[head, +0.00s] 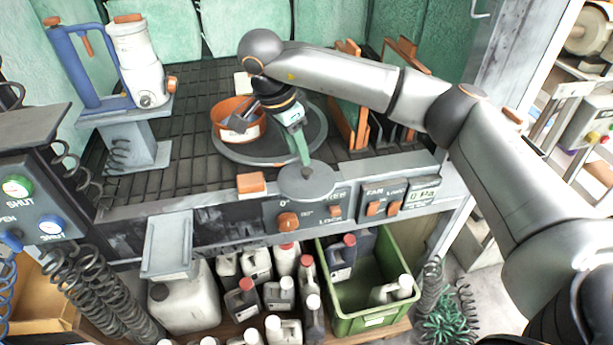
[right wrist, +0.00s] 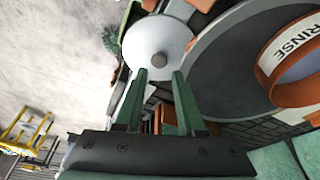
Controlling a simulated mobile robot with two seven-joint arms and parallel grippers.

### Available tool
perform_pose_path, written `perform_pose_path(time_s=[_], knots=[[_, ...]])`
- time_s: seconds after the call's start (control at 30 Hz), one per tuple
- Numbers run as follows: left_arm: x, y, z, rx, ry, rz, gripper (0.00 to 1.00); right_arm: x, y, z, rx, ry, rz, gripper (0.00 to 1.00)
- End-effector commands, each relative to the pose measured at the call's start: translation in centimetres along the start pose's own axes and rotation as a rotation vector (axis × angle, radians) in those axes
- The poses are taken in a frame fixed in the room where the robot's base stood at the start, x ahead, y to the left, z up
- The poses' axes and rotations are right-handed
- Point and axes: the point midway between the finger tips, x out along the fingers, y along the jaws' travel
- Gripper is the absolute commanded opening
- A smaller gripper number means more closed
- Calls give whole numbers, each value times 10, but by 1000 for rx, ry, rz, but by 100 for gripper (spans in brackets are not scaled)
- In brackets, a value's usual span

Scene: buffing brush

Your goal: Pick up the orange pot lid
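The lid that fits the task is a flat grey disc (head: 306,182) with a small dark knob. It lies at the front edge of the workbench; its colour looks grey, not orange. The right wrist view shows it as a pale disc (right wrist: 147,35) with its knob just beyond the fingertips. My right gripper (head: 306,164) reaches down over the lid's far side. In the right wrist view its two green fingers (right wrist: 160,74) are apart with nothing between them. The orange pot (head: 238,118) stands behind, on a round grey plate. My left gripper is not in view.
The round plate (head: 228,153) sits on a dark slatted bench. An orange block (head: 251,183) lies left of the lid. Orange-edged upright panels (head: 352,120) stand to the right. Below are several bottles and a green crate (head: 372,322).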

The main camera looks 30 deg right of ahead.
Motion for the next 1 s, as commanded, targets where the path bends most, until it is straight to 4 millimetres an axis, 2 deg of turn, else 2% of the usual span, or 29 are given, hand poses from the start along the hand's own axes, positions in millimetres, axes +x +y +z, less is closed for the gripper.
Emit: perform_pose_path(time_s=[0.17,0.5,0.77,1.0], knots=[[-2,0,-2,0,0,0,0,12,1,-1,0,0,2,38],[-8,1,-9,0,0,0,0,57,2,-3,-1,-1,2,38],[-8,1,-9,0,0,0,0,61,2,-2,0,-1,-1,38],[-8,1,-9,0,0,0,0,60,2,-2,0,-1,0,14]])
